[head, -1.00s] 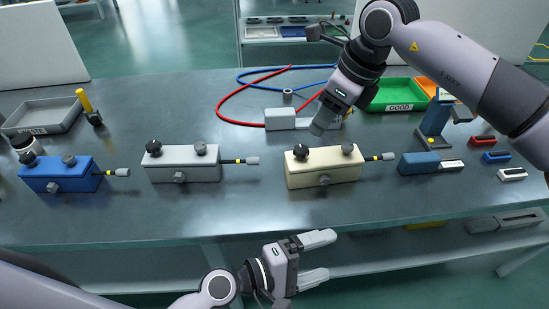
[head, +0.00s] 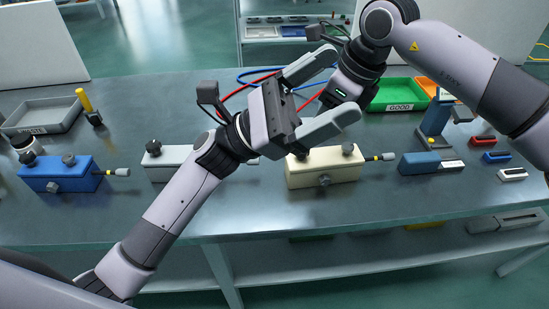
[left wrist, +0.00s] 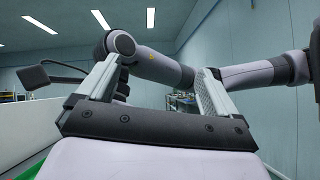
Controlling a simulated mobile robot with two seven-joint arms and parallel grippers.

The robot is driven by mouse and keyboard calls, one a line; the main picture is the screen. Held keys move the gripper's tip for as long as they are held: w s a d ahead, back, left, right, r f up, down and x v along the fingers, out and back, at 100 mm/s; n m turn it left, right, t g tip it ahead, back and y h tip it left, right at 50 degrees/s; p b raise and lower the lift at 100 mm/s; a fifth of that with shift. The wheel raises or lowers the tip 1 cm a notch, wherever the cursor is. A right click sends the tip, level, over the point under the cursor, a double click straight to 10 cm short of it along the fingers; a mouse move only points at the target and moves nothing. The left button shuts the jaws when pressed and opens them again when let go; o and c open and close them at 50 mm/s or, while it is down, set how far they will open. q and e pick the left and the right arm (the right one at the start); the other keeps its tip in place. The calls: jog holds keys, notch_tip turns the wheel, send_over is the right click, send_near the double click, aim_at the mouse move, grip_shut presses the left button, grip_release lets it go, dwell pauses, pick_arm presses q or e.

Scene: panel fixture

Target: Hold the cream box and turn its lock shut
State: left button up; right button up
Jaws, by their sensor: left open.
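The cream box (head: 322,172) sits on the table right of the middle.
A grey box (head: 168,168), partly hidden by my left arm, and a blue box (head: 62,176) stand to the left. A blue block (head: 420,163) is right of the cream box. A green tray marked GOOD (head: 397,95) and a grey tray (head: 42,116) lie farther back.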

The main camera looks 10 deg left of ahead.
pick_arm(q)
jog(key=w+a+r+m+g, duration=0.1)
jog(key=w+a+r, duration=0.2)
jog(key=a+r, duration=0.1)
jog(key=n+t+y, duration=0.2)
jog(key=n+y, duration=0.3)
jog(key=y, duration=0.5)
send_over(304, 164)
jog(key=s+a, duration=0.2)
notch_tip(304, 164, down, 21)
jog(key=shift+w+a+r, duration=0.1)
jog(key=shift+w+a, duration=0.05)
jog(key=a+f+y, duration=0.1)
jog(key=f, duration=0.1)
jog(key=a+f+n+y, duration=0.1)
jog(key=f, duration=0.2)
jog(key=w+a+f, duration=0.1)
jog(key=f, duration=0.1)
jog(key=shift+a+f+n+y, duration=0.3)
jog(key=shift+a+f+y, duration=0.1)
jog(key=shift+w+d+f, duration=0.1)
jog(key=shift+d+f, duration=0.05)
jog(key=shift+f, duration=0.1)
jog(key=x, duration=0.6)
jog(key=shift+d+f, duration=0.1)
jog(key=shift+d, duration=0.2)
